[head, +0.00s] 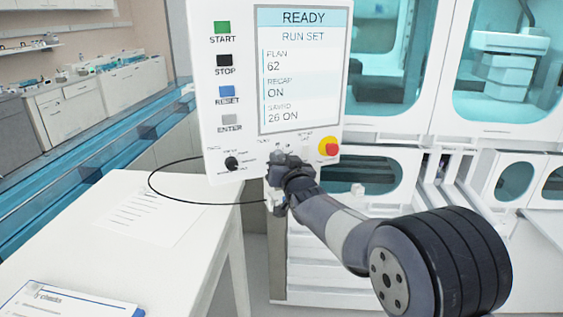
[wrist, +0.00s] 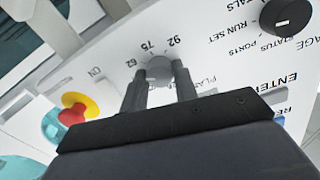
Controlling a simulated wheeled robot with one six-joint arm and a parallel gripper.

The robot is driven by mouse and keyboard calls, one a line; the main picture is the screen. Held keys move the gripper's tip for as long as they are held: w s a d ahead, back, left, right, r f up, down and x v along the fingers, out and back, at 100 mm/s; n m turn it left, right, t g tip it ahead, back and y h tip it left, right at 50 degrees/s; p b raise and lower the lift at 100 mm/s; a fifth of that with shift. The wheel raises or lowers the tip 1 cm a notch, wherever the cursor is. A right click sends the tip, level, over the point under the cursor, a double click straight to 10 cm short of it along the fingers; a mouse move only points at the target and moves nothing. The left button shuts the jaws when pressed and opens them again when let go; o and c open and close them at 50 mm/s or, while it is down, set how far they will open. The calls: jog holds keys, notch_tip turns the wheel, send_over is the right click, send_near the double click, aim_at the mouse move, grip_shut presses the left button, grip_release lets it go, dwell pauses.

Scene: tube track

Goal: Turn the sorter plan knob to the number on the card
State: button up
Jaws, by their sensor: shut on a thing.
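The plan knob (wrist: 159,68) is a small grey dial on the white control panel (head: 211,100). Numbers 62, 75 and 92 are printed around it in the wrist view. My gripper (wrist: 159,84) is shut on this knob, one finger on each side; in the head view my gripper (head: 284,168) covers the knob at the panel's lower edge. The knob's pointer cannot be made out. The panel screen (head: 303,75) reads READY, RUN SET, PLAN 62, RECAP ON, SAVED 26 ON. No card with a readable number shows.
A black knob (head: 231,163) with a cable near it sits left of my gripper, and a red stop button (head: 328,147) on yellow sits right. START, STOP, RESET and ENTER buttons line the panel's left. A white table (head: 190,262) holds a printed sheet (head: 146,217) and papers (head: 65,304).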

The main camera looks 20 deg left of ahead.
jog(key=m+b, duration=0.1)
jog(key=m, duration=0.1)
jog(key=shift+m, duration=0.3)
jog(key=m, duration=0.3)
jog(key=shift+r+m+p, duration=0.15)
jog(key=shift+m+p, duration=0.15)
jog(key=m+p, duration=0.2)
jog(key=m, duration=0.1)
jog(key=shift+r+g, duration=0.1)
jog(key=shift+g, duration=0.3)
jog(key=shift+m+p, duration=0.9)
jog(key=shift+m, duration=0.7)
jog(key=o, duration=1)
jog(key=shift+d, duration=0.1)
jog(key=b+v, duration=0.2)
jog(key=v, duration=0.8)
jog(key=shift+s+d, duration=0.15)
jog(key=shift+s, duration=0.15)
